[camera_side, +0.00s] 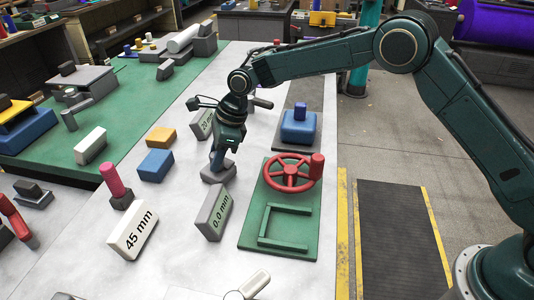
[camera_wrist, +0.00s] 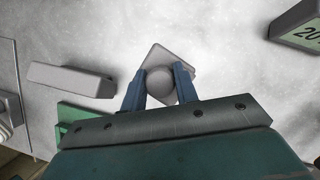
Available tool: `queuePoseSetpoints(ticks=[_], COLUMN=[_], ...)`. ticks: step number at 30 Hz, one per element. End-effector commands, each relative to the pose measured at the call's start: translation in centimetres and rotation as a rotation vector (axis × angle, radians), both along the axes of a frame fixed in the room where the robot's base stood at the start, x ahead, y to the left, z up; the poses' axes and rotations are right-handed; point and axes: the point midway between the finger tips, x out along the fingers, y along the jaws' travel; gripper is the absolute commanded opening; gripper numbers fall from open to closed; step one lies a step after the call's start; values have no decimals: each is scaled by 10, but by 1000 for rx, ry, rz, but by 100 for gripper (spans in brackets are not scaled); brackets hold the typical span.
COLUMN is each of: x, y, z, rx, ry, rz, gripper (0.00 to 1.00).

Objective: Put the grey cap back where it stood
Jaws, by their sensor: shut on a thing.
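The grey cap, a round grey knob on a squarish grey base, is between the fingers of my gripper. It shows in the side view (camera_side: 218,174) and in the wrist view (camera_wrist: 160,82). My gripper (camera_wrist: 159,87) points down in the wrist view, its two blue fingers shut on the knob from both sides. In the side view my gripper (camera_side: 218,158) is over the pale table. The cap's base is at or close above the table top; I cannot tell whether it touches. My fingers partly hide the knob in the side view.
A grey block marked 0.0 mm (camera_side: 213,213) stands just in front of the cap. A red handwheel (camera_side: 290,173) on a green plate (camera_side: 267,248) is to the right. Blue (camera_side: 155,165) and yellow (camera_side: 161,137) blocks lie left. A white 45 mm block (camera_side: 132,234) is front left.

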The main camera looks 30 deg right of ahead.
Motion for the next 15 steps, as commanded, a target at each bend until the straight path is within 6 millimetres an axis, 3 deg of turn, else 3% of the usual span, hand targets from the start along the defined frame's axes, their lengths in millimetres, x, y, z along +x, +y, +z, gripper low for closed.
queuePoseSetpoints(ticks=[5,6,9,15], x=[0,0,0,0], y=[0,0,0,0], z=[-1,-1,-1,-2], rx=[1,0,1,1], ry=[-1,-2,-1,0], rz=[0,1,0,0], gripper=[0,34,53,55])
